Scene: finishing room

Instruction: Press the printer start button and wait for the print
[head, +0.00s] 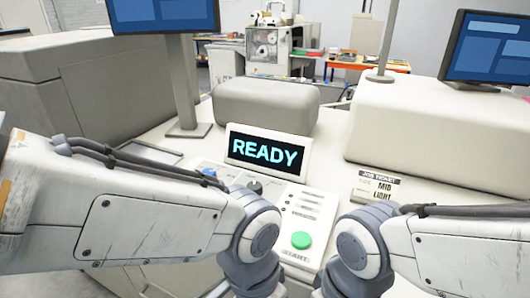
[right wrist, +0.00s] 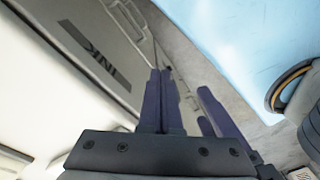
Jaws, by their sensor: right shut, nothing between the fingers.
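The green start button (head: 301,240) sits on the pale control panel (head: 308,212), with START lettering below it. It is uncovered, and nothing touches it in the head view. The printer display (head: 266,152) behind it reads READY in cyan. My arms come in from both sides of the panel; both grippers are below the head view's edge. In the right wrist view my right gripper (right wrist: 160,75) is shut and empty, its dark fingers side by side. Another dark finger-like shape (right wrist: 222,115) shows beside it, perhaps my left gripper; its jaw state is unclear.
Dark knobs (head: 255,187) are left of the button. White machine housings (head: 440,130) and monitors (head: 490,48) stand around. The right wrist view shows a grey cover with INK lettering (right wrist: 88,52).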

